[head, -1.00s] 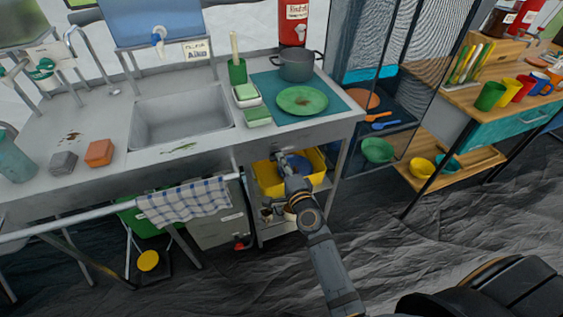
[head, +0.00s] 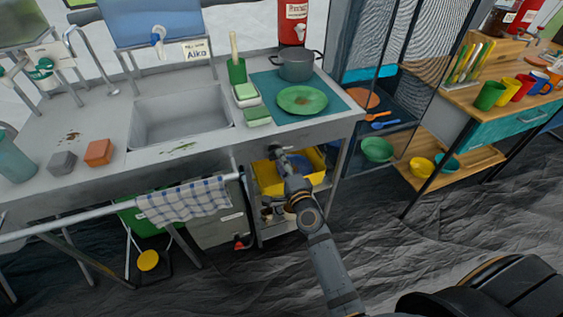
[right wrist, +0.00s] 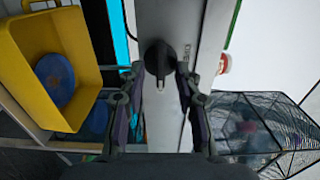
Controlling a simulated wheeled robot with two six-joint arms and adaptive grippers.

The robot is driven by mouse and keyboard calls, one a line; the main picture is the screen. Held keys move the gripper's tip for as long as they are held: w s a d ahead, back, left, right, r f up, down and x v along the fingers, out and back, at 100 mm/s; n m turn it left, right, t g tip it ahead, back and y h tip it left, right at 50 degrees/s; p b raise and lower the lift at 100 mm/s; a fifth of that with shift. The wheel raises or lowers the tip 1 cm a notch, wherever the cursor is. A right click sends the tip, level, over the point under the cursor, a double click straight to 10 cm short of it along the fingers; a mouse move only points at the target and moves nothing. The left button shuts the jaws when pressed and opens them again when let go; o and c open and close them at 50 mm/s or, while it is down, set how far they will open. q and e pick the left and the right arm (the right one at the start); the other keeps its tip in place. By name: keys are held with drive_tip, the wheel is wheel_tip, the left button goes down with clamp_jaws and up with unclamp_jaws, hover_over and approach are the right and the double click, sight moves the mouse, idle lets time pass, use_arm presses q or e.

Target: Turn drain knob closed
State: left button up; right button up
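A round black knob (right wrist: 160,62) with a raised grip bar and a pale pointer mark sits on a grey panel in the right wrist view. The bar points toward the bottom of that picture. In the head view my right gripper (head: 277,153) is at the counter's front edge, and the knob cannot be made out there. My left gripper is not in view.
A yellow bin (head: 265,181) sits under the counter, close below my right gripper. A checked towel (head: 185,203) hangs on a rail to the left. The sink (head: 180,116) is in the counter above. A green plate (head: 302,100) and grey pot (head: 296,65) stand on the right.

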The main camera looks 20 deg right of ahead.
drive_tip(key=s, duration=0.7)
drive_tip(key=shift+s+d, duration=0.15)
drive_tip(key=shift+s, duration=0.15)
